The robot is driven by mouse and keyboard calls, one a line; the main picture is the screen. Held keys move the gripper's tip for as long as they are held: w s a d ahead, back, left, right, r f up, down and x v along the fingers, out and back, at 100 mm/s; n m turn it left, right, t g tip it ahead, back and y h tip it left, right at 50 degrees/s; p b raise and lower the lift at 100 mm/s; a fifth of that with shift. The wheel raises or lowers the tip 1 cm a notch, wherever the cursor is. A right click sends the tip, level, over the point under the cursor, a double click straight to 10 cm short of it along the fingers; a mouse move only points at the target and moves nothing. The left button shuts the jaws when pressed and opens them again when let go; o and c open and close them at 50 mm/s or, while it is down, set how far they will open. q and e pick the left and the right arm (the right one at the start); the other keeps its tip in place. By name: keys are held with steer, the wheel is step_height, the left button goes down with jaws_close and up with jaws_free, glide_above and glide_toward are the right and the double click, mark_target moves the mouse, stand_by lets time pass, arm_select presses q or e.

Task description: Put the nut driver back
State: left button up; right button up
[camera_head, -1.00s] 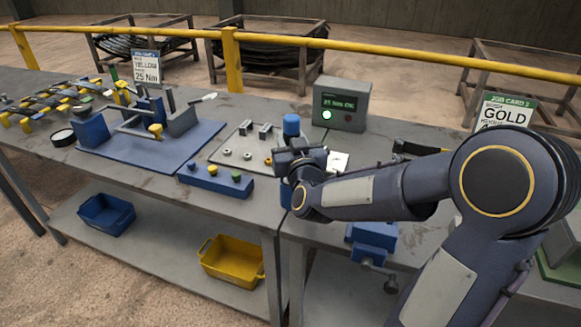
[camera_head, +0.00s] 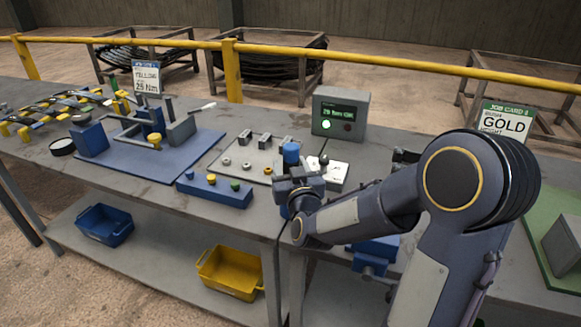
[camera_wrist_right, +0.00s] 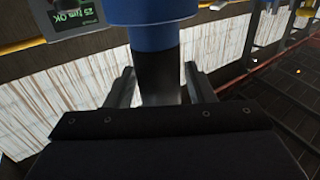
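The nut driver (camera_head: 290,153) shows as a blue cap above my right gripper (camera_head: 291,172) in the head view. In the right wrist view the nut driver (camera_wrist_right: 153,36) has a wide blue top and a dark shaft that runs down between the two fingers. My right gripper (camera_wrist_right: 160,82) is closed around this shaft. The driver's lower end is mostly hidden by the gripper and wrist. It is over the bench, in front of the light plate with nuts. My left gripper is not in view.
A grey display box (camera_head: 340,113) with a lit green lamp stands behind. A white block (camera_head: 331,175) with dark parts is just right of the gripper. A blue block with coloured buttons (camera_head: 213,189) is at left. The grey plate (camera_head: 228,174) holds small nuts. A GOLD card (camera_head: 505,125) stands right.

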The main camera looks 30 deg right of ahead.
steer(key=shift+o, duration=0.3)
steer(key=shift+r, duration=0.1)
steer(key=shift+s, duration=0.1)
steer(key=s+a+f+g+y, duration=0.2)
steer(key=s+a+g+y, duration=0.1)
steer(key=s, duration=0.6)
steer(key=s+a+f+n+g+y, duration=0.1)
steer(key=s+a+f+g+y, duration=0.1)
steer(key=s, duration=0.8)
steer(key=s+a+f+g+y, duration=0.3)
steer(key=s+a+g, duration=0.3)
steer(key=s, duration=0.4)
steer(key=shift+s+a+n+g+y, duration=0.2)
steer(key=shift+a+n+g+y, duration=0.15)
steer(key=shift+y, duration=0.25)
steer(key=shift+d, duration=0.1)
step_height(320, 180, up, 7)
steer(key=p, duration=0.6)
steer(key=shift+f, duration=0.2)
